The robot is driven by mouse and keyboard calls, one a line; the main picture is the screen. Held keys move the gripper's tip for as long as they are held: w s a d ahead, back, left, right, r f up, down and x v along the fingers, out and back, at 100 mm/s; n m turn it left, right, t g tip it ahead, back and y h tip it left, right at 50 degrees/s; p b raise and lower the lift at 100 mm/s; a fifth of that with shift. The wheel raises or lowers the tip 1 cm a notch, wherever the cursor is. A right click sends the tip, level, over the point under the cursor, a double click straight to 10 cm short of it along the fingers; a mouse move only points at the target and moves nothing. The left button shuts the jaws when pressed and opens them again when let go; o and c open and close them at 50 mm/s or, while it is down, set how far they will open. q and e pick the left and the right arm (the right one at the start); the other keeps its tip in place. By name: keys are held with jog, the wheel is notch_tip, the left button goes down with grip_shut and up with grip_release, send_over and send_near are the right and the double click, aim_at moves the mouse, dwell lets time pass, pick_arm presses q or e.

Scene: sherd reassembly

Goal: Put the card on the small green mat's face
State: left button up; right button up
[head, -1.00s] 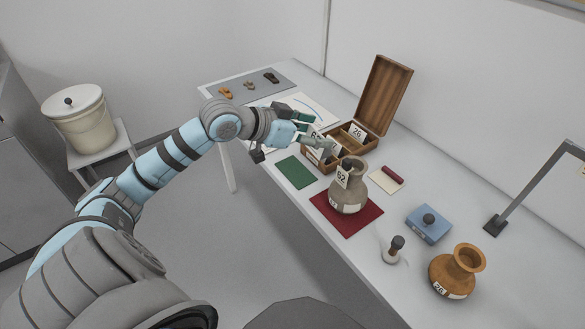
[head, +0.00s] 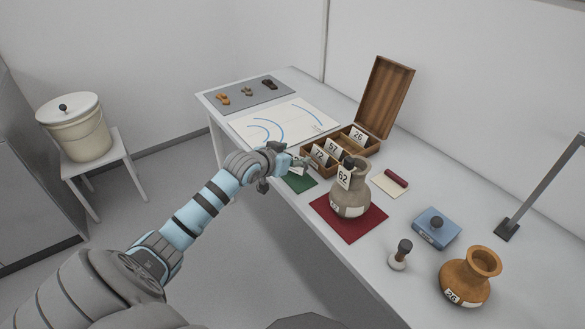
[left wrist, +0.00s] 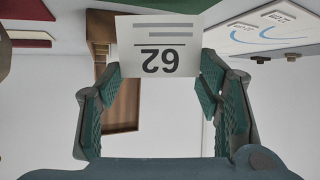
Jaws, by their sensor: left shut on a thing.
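My left gripper (head: 296,163) is shut on a white card (left wrist: 160,45) numbered 62, which appears upside down between the fingertips in the left wrist view. In the head view the gripper is above or near the back part of the small green mat (head: 299,183), and hides part of it. The card is mostly hidden there, so I cannot tell whether it touches the mat. My right gripper is not in view.
A wooden box (head: 318,171) with cards numbered 72, 57 and 26 stands just behind. A grey-brown vase (head: 350,198) with a 62 tag stands on a red mat (head: 373,221) to the right. A white sheet with blue arcs (head: 285,122) lies at the back left.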

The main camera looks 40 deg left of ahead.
pick_arm(q)
notch_tip(320, 180, down, 3)
jog(key=shift+r+b, duration=0.1)
jog(key=shift+b, duration=0.25)
jog(key=o, duration=0.8)
jog(key=shift+s+r+p, duration=0.25)
jog(key=shift+s+p, duration=0.05)
jog(key=p+v, duration=0.5)
jog(key=v, duration=0.6)
jog(key=shift+s+d+r, duration=0.1)
jog(key=shift+s+d, duration=0.05)
jog(key=shift+s, duration=0.05)
